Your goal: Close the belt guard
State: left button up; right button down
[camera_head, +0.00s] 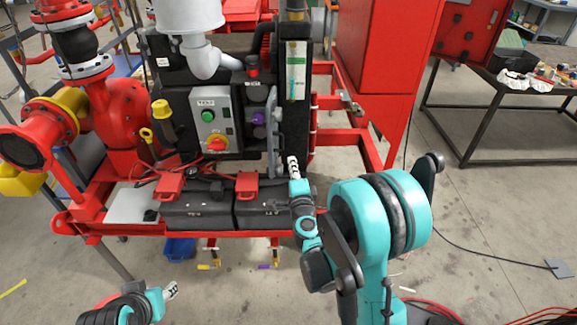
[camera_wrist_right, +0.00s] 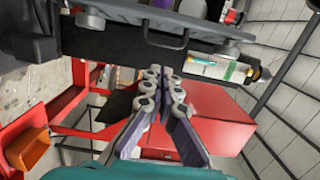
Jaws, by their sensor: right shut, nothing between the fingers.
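I cannot tell for certain which part is the belt guard; a large red sheet-metal housing (camera_head: 375,45) stands on the right of the skid and may be it. A red box face also shows in the right wrist view (camera_wrist_right: 215,122), beyond the fingers. My right gripper (camera_head: 293,165) is shut and empty, in front of the black upright with the gauge strip (camera_head: 296,70). In the wrist view its fingertips (camera_wrist_right: 165,85) are close together near that dark upright; contact is unclear. My left gripper (camera_head: 172,290) is low at the left, away from the skid; its jaw state is unclear.
A grey control box (camera_head: 212,117) with a green button and red switch is left of the right gripper. Black cases (camera_head: 197,205) sit on the red frame below. Red pump piping (camera_head: 125,105) is at the left. A workbench (camera_head: 520,90) stands at the right.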

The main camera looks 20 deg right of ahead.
jog(key=w+a+b, duration=0.1)
jog(key=w+a, duration=0.1)
jog(key=w, duration=0.5)
jog(key=shift+w+a+b, duration=0.3)
jog(key=shift+a+b, duration=0.05)
jog(key=shift+b, duration=0.05)
jog(key=shift+a, duration=0.2)
